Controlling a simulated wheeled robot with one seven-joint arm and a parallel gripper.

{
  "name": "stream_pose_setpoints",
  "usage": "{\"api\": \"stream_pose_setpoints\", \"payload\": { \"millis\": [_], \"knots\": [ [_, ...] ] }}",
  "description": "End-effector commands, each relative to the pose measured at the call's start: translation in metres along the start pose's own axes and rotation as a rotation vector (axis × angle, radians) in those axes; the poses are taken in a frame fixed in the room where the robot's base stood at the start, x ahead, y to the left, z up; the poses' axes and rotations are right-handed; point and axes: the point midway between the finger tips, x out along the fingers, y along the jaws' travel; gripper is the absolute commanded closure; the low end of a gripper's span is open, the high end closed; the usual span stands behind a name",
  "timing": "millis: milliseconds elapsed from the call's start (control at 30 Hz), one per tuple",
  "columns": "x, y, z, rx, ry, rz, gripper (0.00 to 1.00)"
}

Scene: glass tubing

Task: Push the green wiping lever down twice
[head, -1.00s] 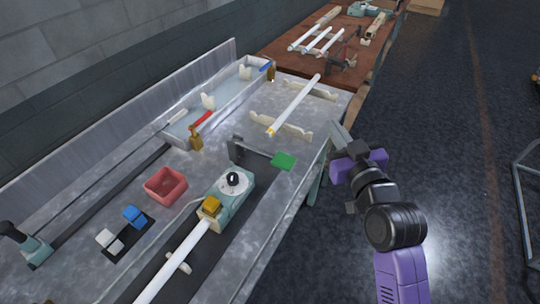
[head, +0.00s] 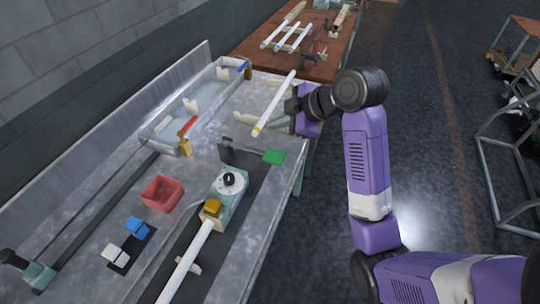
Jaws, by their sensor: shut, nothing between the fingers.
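The green wiping lever (head: 274,157) is a flat green pad on a dark arm that runs right from a dark upright bracket (head: 227,151) on the metal bench. The pad sits near the bench's right edge. My gripper (head: 291,106) appears in the head view above and slightly right of the green pad, over the right side of the bench. It is shut and empty, and apart from the lever in the picture. Its fingertips are small and partly hidden by the purple wrist.
A white glass tube (head: 274,105) lies on cream supports just beside my gripper. A teal device with a black knob (head: 230,180) stands left of the lever, holding another tube (head: 190,258). A red bin (head: 162,194) and a water trough (head: 200,108) are further left.

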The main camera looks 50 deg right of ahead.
Motion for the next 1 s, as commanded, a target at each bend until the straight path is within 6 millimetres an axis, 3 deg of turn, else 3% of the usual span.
{"api": "stream_pose_setpoints", "payload": {
  "millis": [567, 1000],
  "knots": [
    [0.004, -0.004, 0.004, -0.02, -0.002, -0.002, 1.0],
    [0.039, -0.029, 0.03, -0.019, -0.003, -0.002, 1.0]
  ]
}}
